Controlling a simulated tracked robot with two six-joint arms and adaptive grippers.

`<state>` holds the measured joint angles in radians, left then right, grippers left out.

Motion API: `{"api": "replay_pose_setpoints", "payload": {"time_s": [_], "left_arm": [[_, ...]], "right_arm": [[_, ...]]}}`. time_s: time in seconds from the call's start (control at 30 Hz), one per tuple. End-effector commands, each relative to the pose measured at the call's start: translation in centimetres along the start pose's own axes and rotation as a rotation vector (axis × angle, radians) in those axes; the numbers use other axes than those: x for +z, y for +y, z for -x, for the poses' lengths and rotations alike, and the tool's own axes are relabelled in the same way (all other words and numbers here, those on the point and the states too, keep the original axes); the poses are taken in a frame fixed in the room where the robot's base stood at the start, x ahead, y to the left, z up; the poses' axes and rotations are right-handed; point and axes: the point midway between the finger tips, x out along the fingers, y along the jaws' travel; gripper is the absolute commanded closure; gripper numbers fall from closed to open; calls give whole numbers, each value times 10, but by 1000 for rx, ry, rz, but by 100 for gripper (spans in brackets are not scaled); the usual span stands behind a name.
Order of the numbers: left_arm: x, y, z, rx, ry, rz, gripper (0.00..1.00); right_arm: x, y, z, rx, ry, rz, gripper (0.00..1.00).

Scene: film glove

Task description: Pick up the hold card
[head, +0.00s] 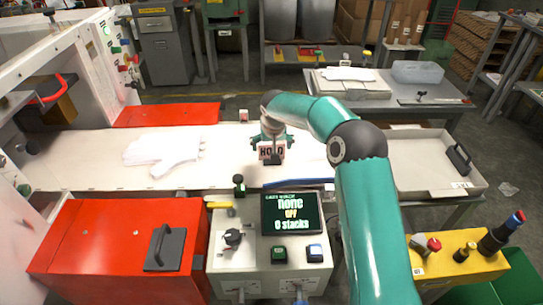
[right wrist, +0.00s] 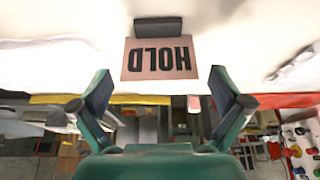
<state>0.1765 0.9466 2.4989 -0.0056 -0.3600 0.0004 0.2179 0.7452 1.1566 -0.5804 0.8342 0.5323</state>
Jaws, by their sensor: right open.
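The hold card (head: 268,153) is a small pale pinkish card with dark letters HOLD, standing on the white table behind the control panel. In the right wrist view the card (right wrist: 160,59) appears upside down, with a dark block (right wrist: 158,26) at its base. My right gripper (head: 270,140) is at the card in the head view, and its arm hides part of the area. In the right wrist view my right gripper (right wrist: 160,100) is open, its two fingers spread on either side below the card in the picture, with nothing between the tips. My left gripper is not in view.
A white film glove (head: 163,152) lies flat on the white table (head: 90,165) to the left. A control panel (head: 225,265) with a screen stands in front, beside a red cover (head: 110,240).

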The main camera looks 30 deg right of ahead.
Motion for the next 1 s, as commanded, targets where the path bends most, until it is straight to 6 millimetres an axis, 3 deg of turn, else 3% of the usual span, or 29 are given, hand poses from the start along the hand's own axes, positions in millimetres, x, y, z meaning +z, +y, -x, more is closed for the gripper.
{"api": "replay_pose_setpoints", "payload": {"time_s": [0.3,0.63,0.83,1.0], "left_arm": [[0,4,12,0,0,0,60],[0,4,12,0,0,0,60],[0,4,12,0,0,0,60],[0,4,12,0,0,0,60]], "right_arm": [[-3,2,-41,1,-3,0,0],[-4,2,-50,0,-1,1,0],[-3,1,-49,0,-1,1,32],[-4,1,-49,0,-1,1,34]]}}
